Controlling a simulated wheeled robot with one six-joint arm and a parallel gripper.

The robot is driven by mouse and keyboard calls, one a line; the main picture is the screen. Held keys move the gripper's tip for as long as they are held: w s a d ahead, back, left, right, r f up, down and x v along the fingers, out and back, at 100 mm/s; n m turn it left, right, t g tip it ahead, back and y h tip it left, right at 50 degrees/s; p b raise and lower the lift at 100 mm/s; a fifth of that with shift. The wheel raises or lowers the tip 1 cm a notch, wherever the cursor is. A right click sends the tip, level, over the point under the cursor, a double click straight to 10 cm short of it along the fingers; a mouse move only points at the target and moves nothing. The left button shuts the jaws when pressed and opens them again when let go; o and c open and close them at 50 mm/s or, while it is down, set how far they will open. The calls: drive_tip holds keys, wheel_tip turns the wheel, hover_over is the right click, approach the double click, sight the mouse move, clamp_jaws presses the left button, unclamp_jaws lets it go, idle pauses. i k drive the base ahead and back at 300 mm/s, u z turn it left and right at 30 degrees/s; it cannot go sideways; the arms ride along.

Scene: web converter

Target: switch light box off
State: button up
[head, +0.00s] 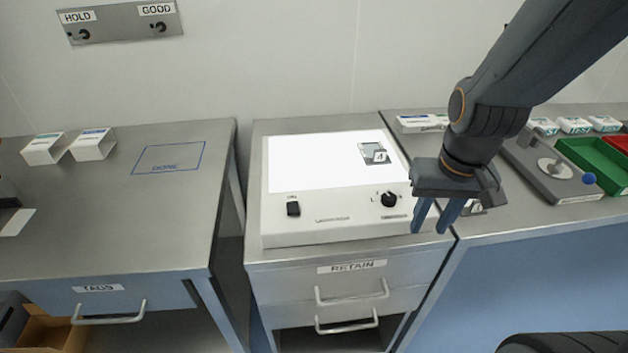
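The light box (290,233) stands on the middle metal cabinet. Its top panel (310,165) glows bright white. A black round knob (388,200) is at the right of that face. A small dark sample with a marked tag (374,153) lies on the panel's right side. My gripper (433,228) points down just right of the light box's front right corner. Its two blue fingers are apart, with nothing seen between them.
The RETAIN drawer (352,278) is below the light box. The left table (110,225) holds two white boxes and a DONE outline. A grey fixture with a blue ball knob (588,178) and a green tray (592,165) stand on the right counter. A HOLD/GOOD panel (122,22) is on the wall.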

sight(292, 207)
drive_tip(key=z, duration=0.5)
drive_tip(key=k, duration=1.4)
drive_tip(key=u, duration=0.9)
drive_tip(key=i, duration=1)
drive_tip(key=z, duration=0.05)
